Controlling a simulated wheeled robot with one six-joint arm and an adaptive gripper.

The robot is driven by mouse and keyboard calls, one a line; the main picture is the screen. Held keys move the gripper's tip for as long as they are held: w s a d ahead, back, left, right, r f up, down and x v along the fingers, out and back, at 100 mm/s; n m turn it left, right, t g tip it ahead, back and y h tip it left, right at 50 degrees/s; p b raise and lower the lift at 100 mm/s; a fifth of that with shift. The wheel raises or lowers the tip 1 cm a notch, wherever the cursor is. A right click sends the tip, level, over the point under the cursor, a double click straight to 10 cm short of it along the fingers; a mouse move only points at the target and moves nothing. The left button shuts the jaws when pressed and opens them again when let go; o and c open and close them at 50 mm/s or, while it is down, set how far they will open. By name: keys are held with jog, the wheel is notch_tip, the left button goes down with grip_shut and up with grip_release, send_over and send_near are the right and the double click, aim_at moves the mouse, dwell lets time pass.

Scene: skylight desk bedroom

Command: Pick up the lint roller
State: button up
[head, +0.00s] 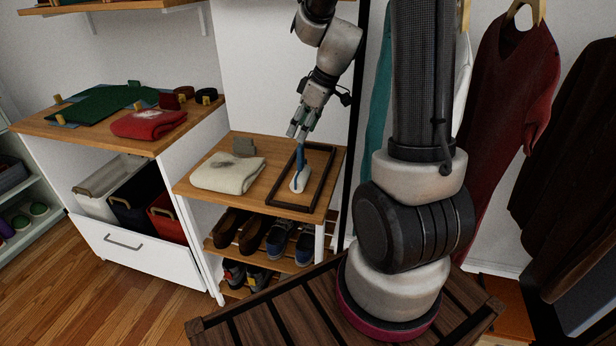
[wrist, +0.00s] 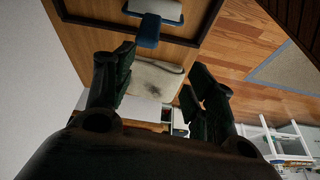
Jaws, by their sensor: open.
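The lint roller has a white roller head (head: 298,183) and a blue handle (head: 300,157). It is inside a dark-framed tray (head: 271,193) on the low wooden shelf top. My gripper (head: 298,131) is open and empty above the handle end, apart from the roller as far as I can tell. In the wrist view the blue handle (wrist: 149,31) and part of the white head (wrist: 157,9) show at the top edge, beyond the open fingers (wrist: 160,64). The rest of the head is cut off there.
A cream folded cloth (head: 228,173) with a dark stain and a small grey block (head: 243,146) are left of the tray. Shoes (head: 252,236) fill the shelf below. A higher counter (head: 60,133) with folded clothes is at left. Hanging clothes (head: 503,120) are at right.

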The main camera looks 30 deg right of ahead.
aim_at(301, 145)
jog(key=shift+n, duration=0.4)
jog(key=f, duration=0.1)
jog(key=w+d+f, duration=0.1)
jog(key=f, duration=0.1)
jog(key=w+f, duration=0.1)
jog(key=f, duration=0.1)
jog(key=shift+d, duration=0.3)
jog(key=x, duration=0.7)
jog(key=shift+a+f, duration=0.1)
jog(key=shift+f, duration=0.15)
jog(key=shift+c, duration=0.2)
grip_shut()
